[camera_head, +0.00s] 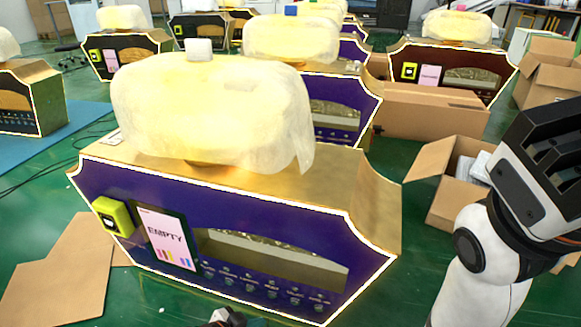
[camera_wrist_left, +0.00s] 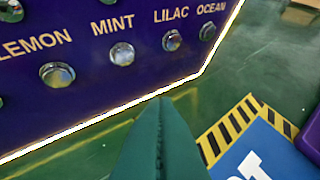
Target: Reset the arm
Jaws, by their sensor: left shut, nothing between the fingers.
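My left gripper (camera_wrist_left: 160,103) is shut and empty in the left wrist view. Its dark fingers point at the lower edge of the purple machine front, below the MINT button (camera_wrist_left: 122,54) and LILAC button (camera_wrist_left: 172,40); I cannot tell whether they touch it. In the head view only a small part of my left gripper (camera_head: 224,318) shows at the bottom edge. My right arm (camera_head: 482,255) is raised at the right side; its fingers are not visible. The purple perfume machine (camera_head: 300,225) has a screen (camera_head: 166,240) reading EMPTY.
A yellow box (camera_head: 113,216) is on the machine's front and a wrapped, glowing top (camera_head: 210,110) sits above. Open cardboard boxes (camera_head: 440,185) stand near my right arm. Flat cardboard (camera_head: 60,270) lies at left. A blue sign (camera_wrist_left: 262,150) with striped edging lies on the green floor.

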